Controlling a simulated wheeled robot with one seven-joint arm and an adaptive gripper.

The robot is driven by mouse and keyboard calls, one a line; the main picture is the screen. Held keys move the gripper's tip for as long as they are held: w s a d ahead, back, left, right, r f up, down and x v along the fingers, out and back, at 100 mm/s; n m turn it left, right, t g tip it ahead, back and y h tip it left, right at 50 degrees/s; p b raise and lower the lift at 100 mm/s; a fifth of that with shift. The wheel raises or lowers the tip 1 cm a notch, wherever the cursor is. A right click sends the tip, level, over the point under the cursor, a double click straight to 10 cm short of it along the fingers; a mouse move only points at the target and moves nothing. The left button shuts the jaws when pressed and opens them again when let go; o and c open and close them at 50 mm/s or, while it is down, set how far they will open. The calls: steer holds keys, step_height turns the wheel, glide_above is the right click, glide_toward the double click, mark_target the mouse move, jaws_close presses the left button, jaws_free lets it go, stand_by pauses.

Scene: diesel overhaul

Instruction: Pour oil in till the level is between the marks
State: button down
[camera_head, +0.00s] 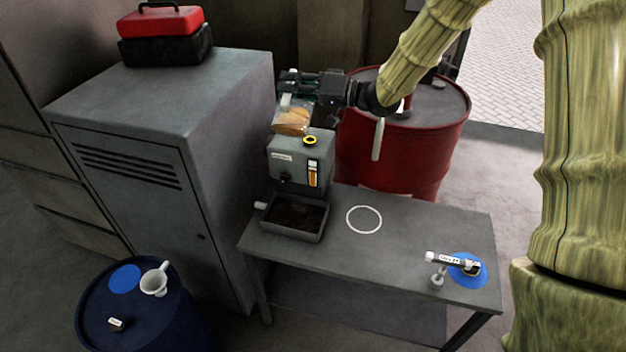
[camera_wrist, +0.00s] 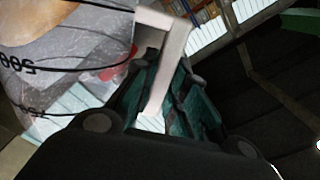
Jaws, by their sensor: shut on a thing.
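My gripper (camera_head: 293,82) is shut on the pale handle (camera_wrist: 170,65) of a clear measuring jug (camera_head: 292,116). The jug hangs over the back left of the grey box-shaped unit (camera_head: 285,158), with amber oil low inside it. The jug looks tilted, but no stream of oil is visible. The jug wall with dark markings fills the left of the wrist view (camera_wrist: 65,50). A yellow-ringed filler opening (camera_head: 310,141) is on top of the unit, to the jug's lower right. The sight gauge (camera_head: 314,174) on the unit's front shows orange in its lower part; its marks are too small to read.
A dark-filled tray (camera_head: 322,226) sits before the unit. The bench (camera_head: 390,245) has a white ring (camera_head: 364,220) and, at right, small items by a blue disc (camera_head: 478,268). A cabinet (camera_head: 175,90) and red drum (camera_head: 440,150) flank the unit.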

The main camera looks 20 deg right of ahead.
mark_target(290, 134)
steer(key=shift+s+a+f+n+b, duration=0.2)
steer(key=shift+s+f+n+b, duration=0.05)
steer(key=shift+f+n+b, duration=0.15)
steer(key=shift+s+a+f+n+b, duration=0.2)
steer(key=shift+s+f+n+b, duration=0.05)
steer(key=shift+f+n+b, duration=0.15)
steer(key=f+b, duration=0.1)
steer(key=f+n+b, duration=0.1)
steer(key=b, duration=0.1)
steer(key=f+n+b, duration=0.1)
steer(key=shift+s+a+f, duration=0.2)
steer(key=shift+s+f, duration=0.1)
steer(key=f+n+b, duration=0.1)
steer(key=b, duration=0.1)
steer(key=f+n+b, duration=0.1)
steer(key=b, duration=0.1)
steer(key=shift+s+a+f, duration=0.2)
steer(key=shift+s+f, duration=0.1)
steer(key=shift+f+n+b, duration=0.8)
steer(key=shift+f+b, duration=0.1)
steer(key=shift+b, duration=0.2)
steer(key=f+n+b, duration=0.2)
steer(key=b, duration=0.1)
steer(key=f+b, duration=0.2)
steer(key=shift+w+d+n, duration=0.2)
steer(key=shift+w+n, duration=0.1)
steer(key=shift+n, duration=0.1)
steer(key=shift+w+d+f+n+b, duration=0.1)
steer(key=shift+f+n+b, duration=0.1)
steer(key=shift+n+b, duration=0.25)
